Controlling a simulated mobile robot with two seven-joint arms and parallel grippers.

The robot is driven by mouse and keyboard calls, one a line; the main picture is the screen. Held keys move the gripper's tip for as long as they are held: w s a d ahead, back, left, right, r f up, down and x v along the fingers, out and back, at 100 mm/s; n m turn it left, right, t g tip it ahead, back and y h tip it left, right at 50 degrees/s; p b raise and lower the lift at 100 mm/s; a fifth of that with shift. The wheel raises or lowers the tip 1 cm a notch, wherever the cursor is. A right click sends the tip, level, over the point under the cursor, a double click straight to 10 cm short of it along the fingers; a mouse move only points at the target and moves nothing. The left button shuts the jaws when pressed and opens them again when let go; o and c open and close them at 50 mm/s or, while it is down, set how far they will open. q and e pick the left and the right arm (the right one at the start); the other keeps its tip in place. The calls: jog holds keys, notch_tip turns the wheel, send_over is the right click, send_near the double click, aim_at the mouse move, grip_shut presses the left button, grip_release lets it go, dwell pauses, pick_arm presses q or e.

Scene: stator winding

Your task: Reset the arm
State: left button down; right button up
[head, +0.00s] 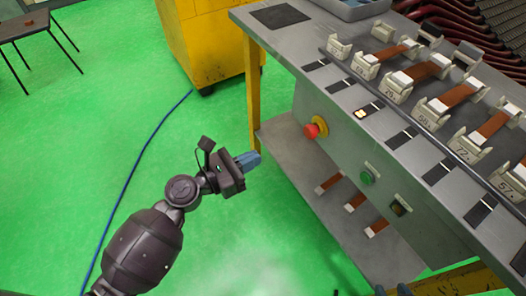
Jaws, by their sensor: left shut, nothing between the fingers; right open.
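My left arm comes up from the lower left, over the green floor. Its gripper (252,159), with blue fingers, is shut with nothing between the fingers.
The bench carries several numbered white holders with brown windings (428,68) and a red stop button (313,130). More brown pieces lie on its lower shelf (290,150). A yellow cabinet (207,40) stands behind.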

pick_arm(q)
jog(key=shift+s+a, duration=0.1)
jog(key=shift+a, duration=0.05)
pick_arm(e)
jog(key=shift+w+r, duration=0.1)
jog(key=shift+w, duration=0.1)
jog(key=shift+s, duration=0.15)
pick_arm(q)
jog(key=s+a+f+m+t+y+p, duration=0.1)
jog(key=s+a+m+y+p, duration=0.15)
jog(key=a+m+y, duration=0.7)
jog(key=s+a+f+m+t+y+p, duration=0.15)
jog(key=s+a+m, duration=0.25)
jog(key=m, duration=1.2)
jog(key=s+a+f+g+y+p, duration=0.1)
jog(key=s+a, duration=0.3)
jog(key=s, duration=0.4)
jog(key=s+a+f+g+y+p, duration=0.1)
jog(key=s+a+y+p, duration=0.1)
jog(key=s, duration=0.7)
jog(key=shift+s+a+f+m+y+p, duration=0.15)
jog(key=shift+a+m+y+p, duration=0.25)
jog(key=shift+a+p, duration=0.45)
pick_arm(e)
notch_tip(320, 180, up, 7)
jog(key=t, duration=0.1)
